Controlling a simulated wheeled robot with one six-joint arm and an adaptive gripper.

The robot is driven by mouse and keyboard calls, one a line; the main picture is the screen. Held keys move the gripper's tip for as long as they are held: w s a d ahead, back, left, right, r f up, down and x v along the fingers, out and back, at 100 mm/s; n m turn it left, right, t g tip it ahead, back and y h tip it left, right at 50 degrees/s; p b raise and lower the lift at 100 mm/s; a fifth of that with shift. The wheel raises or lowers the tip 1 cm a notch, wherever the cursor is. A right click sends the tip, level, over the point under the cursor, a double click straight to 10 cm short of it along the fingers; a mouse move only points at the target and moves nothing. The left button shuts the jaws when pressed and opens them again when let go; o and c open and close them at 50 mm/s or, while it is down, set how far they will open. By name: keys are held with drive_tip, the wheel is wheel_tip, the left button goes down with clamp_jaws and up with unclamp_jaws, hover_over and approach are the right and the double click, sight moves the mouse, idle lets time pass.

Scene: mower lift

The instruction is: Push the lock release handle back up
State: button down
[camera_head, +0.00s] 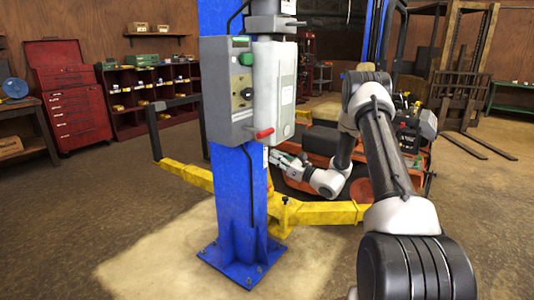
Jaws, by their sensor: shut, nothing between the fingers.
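The lock release handle, a short red lever (264,133), sticks out at the lower part of the grey control box (227,95) with its light cover. The box is fixed to the blue lift column (240,205). The lever looks roughly level, with a slight tilt. My gripper (276,156) is just below and to the right of the lever, near the column's right side. It appears shut and empty. It is small here, and I cannot tell if it touches the lever or column.
Yellow lift arms (320,214) spread low from the column. An orange mower (318,145) stands behind my arm. A red tool chest (72,95) and red shelving (150,93) line the back left. A forklift (465,70) is at the back right. The left floor is clear.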

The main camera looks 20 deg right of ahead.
drive_tip(key=shift+v, duration=1.5)
drive_tip(key=shift+f, duration=0.15)
